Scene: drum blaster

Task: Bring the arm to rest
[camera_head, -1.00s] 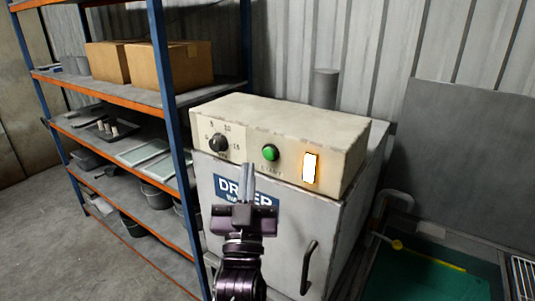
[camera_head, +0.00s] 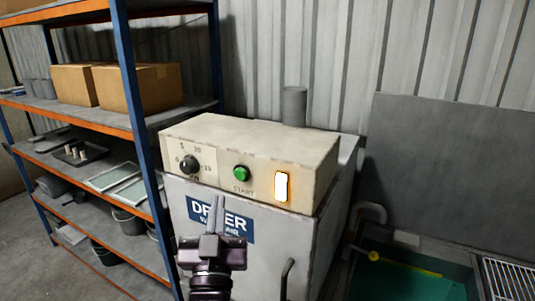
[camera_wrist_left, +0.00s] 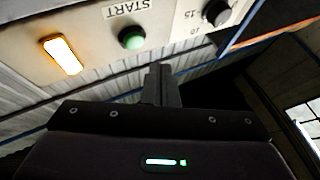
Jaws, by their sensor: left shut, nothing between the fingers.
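My left gripper (camera_head: 215,214) is shut and empty. It points up in front of the dryer's blue label, below the control box, and does not appear to touch it. In the left wrist view its closed fingers (camera_wrist_left: 162,84) stand below the green start button (camera_wrist_left: 132,38). The dryer (camera_head: 265,245) is a grey cabinet with a cream control box (camera_head: 225,140) on top. The box has a black dial (camera_head: 189,164), a green start button (camera_head: 241,173) and a lit white-orange lamp (camera_head: 281,187). My right gripper is not in view.
A blue and orange shelf rack (camera_head: 140,120) with cardboard boxes (camera_head: 140,87) stands close on the left. A green-bottomed basin (camera_head: 400,280) with a yellow-tipped pipe is at the right. A grey panel (camera_head: 450,170) stands behind it. Open air lies in front of the dryer.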

